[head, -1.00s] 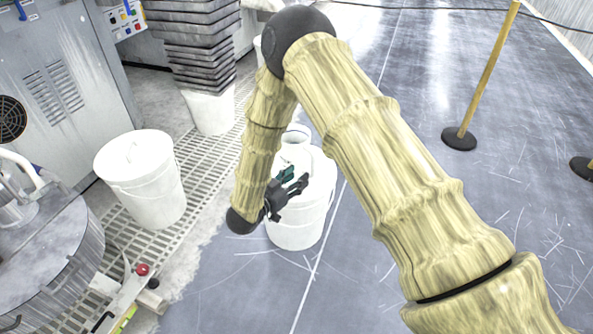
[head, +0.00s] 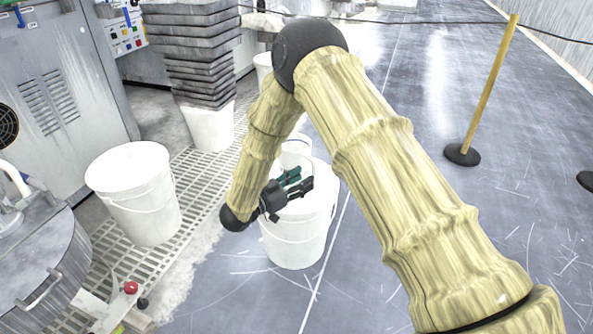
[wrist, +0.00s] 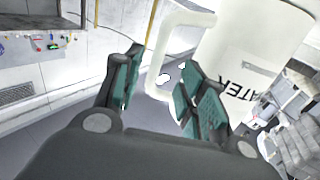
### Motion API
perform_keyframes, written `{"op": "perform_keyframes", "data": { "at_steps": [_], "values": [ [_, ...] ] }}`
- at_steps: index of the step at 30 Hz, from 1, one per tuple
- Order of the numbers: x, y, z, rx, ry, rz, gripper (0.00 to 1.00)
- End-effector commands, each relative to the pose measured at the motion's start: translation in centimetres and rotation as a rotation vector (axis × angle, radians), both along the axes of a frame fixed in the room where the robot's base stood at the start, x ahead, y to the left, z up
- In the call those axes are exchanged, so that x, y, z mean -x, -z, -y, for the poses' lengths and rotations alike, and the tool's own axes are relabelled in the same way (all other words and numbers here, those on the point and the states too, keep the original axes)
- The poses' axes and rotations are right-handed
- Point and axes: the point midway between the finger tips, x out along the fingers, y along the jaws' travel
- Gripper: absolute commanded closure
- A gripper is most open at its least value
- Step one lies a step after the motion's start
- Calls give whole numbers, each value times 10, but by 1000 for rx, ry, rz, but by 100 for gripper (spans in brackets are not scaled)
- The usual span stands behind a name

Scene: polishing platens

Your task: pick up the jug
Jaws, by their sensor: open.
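The jug (wrist: 245,65) is white with dark lettering and a looped handle (wrist: 154,75), filling the upper right of the wrist view. In the head view the jug (head: 297,147) shows only in part, behind my arm and gripper, and seems to stand on a lidded white bucket (head: 296,238). My gripper (head: 306,181) is above the bucket's lid, on the near side of the jug. In the wrist view my gripper (wrist: 162,75) has its teal-padded fingers spread apart, with the handle showing between and beyond the tips. Contact with it cannot be told.
Another white bucket (head: 137,195) stands at left on a floor grating. A stack of grey trays (head: 195,55) rests on a further bucket (head: 211,127). A round metal machine (head: 35,265) is at lower left.

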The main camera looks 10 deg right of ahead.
Motion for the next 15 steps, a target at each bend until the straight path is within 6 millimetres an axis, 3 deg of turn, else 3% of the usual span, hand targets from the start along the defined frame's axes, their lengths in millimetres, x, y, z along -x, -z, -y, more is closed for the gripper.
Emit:
{"op": "perform_keyframes", "data": {
  "at_steps": [7,15],
  "values": [
    [-4,2,13,0,0,-1,60],
    [-15,2,42,0,0,1,60]
  ]
}}
